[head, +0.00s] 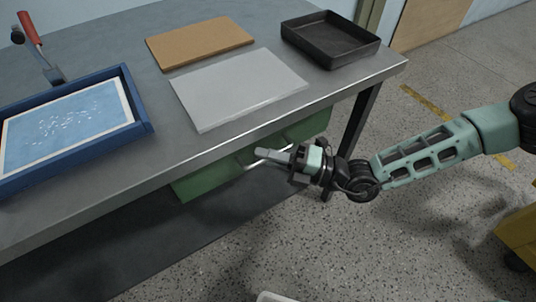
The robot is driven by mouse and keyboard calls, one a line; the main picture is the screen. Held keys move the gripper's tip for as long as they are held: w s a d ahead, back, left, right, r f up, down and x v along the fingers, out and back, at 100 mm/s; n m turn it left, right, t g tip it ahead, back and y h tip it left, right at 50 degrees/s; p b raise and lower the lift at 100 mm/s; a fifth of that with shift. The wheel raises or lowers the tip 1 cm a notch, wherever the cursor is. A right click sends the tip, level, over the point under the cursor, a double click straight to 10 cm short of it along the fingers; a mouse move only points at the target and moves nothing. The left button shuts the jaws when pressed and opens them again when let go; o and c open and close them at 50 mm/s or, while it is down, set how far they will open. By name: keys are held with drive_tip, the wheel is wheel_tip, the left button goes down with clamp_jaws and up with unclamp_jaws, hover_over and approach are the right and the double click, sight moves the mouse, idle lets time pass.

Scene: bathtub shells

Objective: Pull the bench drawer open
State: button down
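The grey bench (60,215) runs across the left and middle of the head view. A green drawer (205,178) hangs under its front edge, and no open inside of it shows. A pale bar that looks like the drawer's handle (252,166) is partly hidden by my gripper. My gripper (264,155) reaches in from the right, with its pale fingers pointing left at the handle, close to the drawer front. Whether the fingers touch or surround the handle cannot be seen, nor whether they are apart.
On the bench are a blue-framed tray (143,128), a grey-white board (238,88), a brown board (200,42), a black tray (330,53) and a red-handled tool (30,28). A bench leg (358,130) stands behind my gripper. Speckled floor (270,245) in front is largely clear.

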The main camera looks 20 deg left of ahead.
drive_tip(key=s+d+p, duration=1)
drive_tip(key=s+d, duration=1)
drive_tip(key=d, duration=0.3)
drive_tip(key=shift+d+p, duration=0.3)
drive_tip(key=c, duration=1.5)
unclamp_jaws()
